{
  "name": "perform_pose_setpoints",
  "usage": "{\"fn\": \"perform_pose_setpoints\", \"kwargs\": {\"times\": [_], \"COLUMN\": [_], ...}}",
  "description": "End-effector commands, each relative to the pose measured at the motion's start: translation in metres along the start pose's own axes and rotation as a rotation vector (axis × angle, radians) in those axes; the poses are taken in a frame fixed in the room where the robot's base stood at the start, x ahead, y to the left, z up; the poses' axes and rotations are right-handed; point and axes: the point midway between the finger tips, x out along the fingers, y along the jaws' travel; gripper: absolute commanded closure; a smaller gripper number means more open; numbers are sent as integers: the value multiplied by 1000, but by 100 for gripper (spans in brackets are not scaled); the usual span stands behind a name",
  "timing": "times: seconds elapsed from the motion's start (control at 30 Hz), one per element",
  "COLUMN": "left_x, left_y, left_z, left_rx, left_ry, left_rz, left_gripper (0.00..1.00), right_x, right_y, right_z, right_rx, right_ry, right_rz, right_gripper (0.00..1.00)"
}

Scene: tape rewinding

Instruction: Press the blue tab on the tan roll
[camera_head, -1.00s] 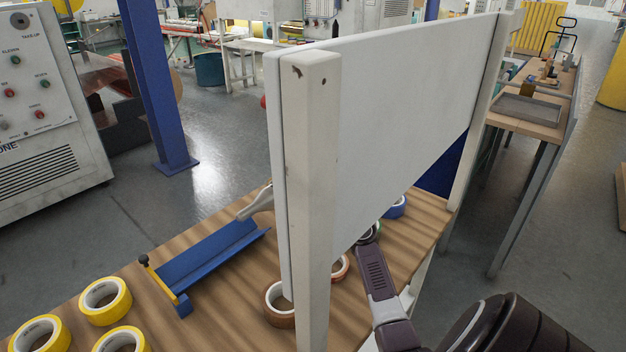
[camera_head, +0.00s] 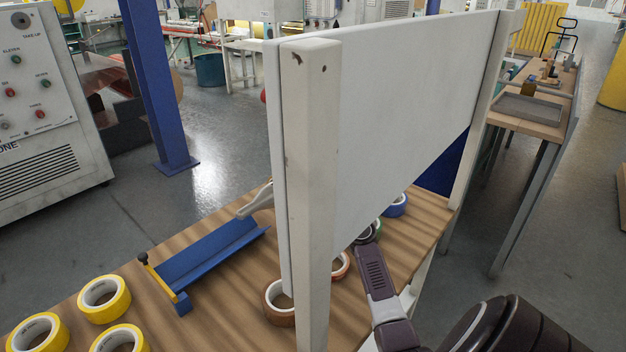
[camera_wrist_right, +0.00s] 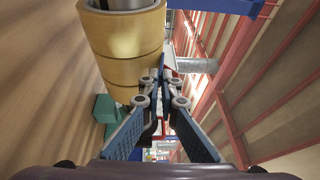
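In the right wrist view, a tan-gold roll (camera_wrist_right: 125,45) with a shiny grey core fills the upper left. My right gripper (camera_wrist_right: 158,78) points at the roll's right edge, its fingertips drawn together with nothing clearly held. A small dark blue piece (camera_wrist_right: 162,64) shows just beyond the tips, beside the roll; I cannot tell whether it is the tab or whether they touch it. In the head view, my right arm runs behind the white panel and the right gripper's tips are hidden.
A white upright panel (camera_head: 400,110) with posts divides the wooden table (camera_head: 225,300). On the table are yellow tape rolls (camera_head: 104,298), a brown roll (camera_head: 277,308), a blue roll (camera_head: 397,205) and a blue trough (camera_head: 212,252). A teal block (camera_wrist_right: 105,108) shows in the wrist view.

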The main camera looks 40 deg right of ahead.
Motion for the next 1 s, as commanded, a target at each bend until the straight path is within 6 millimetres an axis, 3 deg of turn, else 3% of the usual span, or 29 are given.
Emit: {"fn": "perform_pose_setpoints", "kwargs": {"times": [0.03,0.27,0.63,0.77,1.0], "left_x": [0,0,0,0,0], "left_y": [0,0,-3,-2,-1], "left_z": [0,0,1,0,0], "left_rx": [0,0,-1,-1,0], "left_ry": [0,1,0,1,1], "left_rz": [0,0,-3,-2,-1], "left_gripper": [60,60,60,60,60], "right_x": [0,0,-4,-18,-64], "right_y": [2,2,2,3,3], "right_z": [1,1,1,1,0], "right_rx": [0,0,0,-1,-1], "right_ry": [-2,-2,-2,-2,-1], "right_rz": [4,3,3,4,5], "right_gripper": [100,75,75,75,75]}}
